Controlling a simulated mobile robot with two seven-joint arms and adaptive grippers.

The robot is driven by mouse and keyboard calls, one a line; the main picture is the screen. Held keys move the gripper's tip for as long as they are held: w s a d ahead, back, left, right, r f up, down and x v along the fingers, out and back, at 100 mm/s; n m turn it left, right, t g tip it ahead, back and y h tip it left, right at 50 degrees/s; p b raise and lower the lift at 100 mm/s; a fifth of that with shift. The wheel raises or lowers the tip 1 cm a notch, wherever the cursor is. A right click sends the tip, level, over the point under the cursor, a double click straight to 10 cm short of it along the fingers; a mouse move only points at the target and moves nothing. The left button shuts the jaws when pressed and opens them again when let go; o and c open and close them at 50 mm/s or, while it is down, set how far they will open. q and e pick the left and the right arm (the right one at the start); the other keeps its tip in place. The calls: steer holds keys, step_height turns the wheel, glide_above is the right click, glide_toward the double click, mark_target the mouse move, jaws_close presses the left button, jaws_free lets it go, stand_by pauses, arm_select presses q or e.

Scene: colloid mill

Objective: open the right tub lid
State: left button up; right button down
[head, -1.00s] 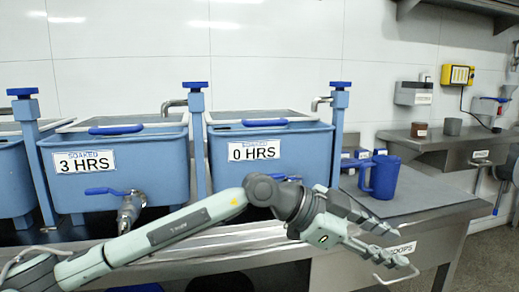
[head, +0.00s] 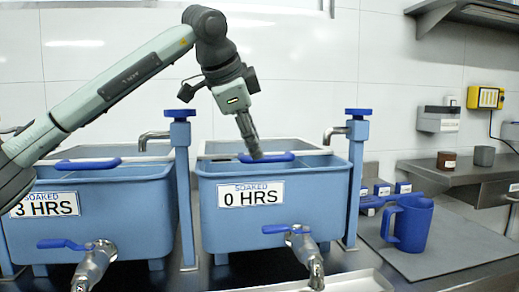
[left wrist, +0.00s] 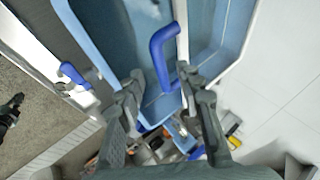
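The right tub (head: 215,220) is a blue basin with a "0 HRS" label. Its grey-framed lid (head: 225,148) lies over the top and looks closed. The blue lid handle (head: 280,158) runs along the front edge. My left gripper (head: 252,152) points down from above at the left part of this handle. In the left wrist view, the fingers (left wrist: 163,88) of my left gripper are spread, with the blue handle (left wrist: 162,50) reaching between them. I cannot tell whether they touch it. My right gripper is out of view.
A "3 HRS" tub (head: 120,220) stands at the left. Blue-knobbed posts (head: 185,180) and taps (head: 302,250) stand beside and in front of the tubs. A blue jug (head: 408,225) stands on the counter at the right.

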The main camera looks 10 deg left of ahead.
arm_select(q)
steer(key=shift+x, duration=1.8)
jaws_close()
steer(key=shift+r, duration=0.1)
